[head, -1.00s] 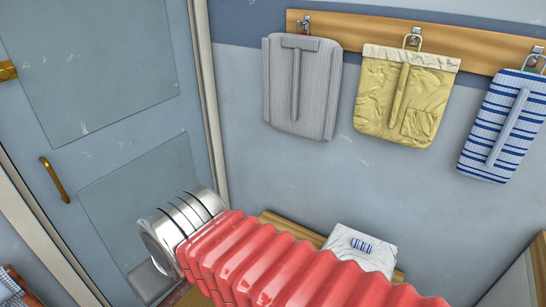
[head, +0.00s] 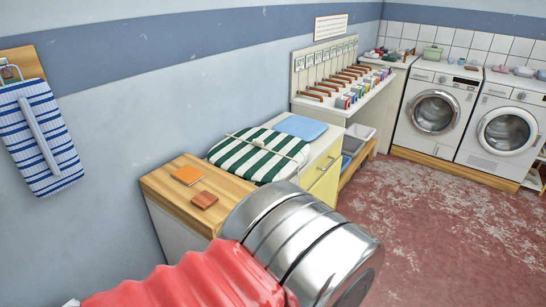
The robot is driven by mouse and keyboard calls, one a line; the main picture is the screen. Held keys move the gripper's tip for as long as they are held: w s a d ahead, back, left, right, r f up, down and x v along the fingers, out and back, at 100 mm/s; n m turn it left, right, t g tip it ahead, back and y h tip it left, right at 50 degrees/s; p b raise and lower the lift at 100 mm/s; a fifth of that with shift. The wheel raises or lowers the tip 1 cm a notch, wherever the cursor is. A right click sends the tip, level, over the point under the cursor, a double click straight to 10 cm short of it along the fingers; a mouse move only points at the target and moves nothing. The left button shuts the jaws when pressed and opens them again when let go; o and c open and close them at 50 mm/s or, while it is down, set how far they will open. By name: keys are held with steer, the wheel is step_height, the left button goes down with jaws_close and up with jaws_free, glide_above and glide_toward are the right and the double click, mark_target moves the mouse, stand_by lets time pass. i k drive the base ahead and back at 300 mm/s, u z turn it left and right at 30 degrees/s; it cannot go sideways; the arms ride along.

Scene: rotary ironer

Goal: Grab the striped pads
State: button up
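Green-and-white striped pads (head: 258,156) lie flat on a white cabinet (head: 326,160) with a yellow front, in the middle of the head view. A thin pale cord crosses over the top of them. I cannot tell how many pads are stacked. My arm, with a red ribbed sleeve and metal rings, reaches in from the bottom, in front of the pads and nearer the camera. The metal end hides a little of the cabinet area. My gripper's fingers do not show. A blue-and-white striped cloth item (head: 40,138) hangs on the wall at the left.
A folded blue cloth (head: 300,126) lies behind the pads. A wooden-topped cabinet (head: 165,183) with an orange pad (head: 188,175) and a brown block (head: 204,200) stands to their left. Washing machines (head: 436,112) stand at the back right. The red floor (head: 450,220) is largely clear.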

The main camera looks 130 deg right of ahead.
mark_target(259, 157)
steer(key=z, duration=4.45)
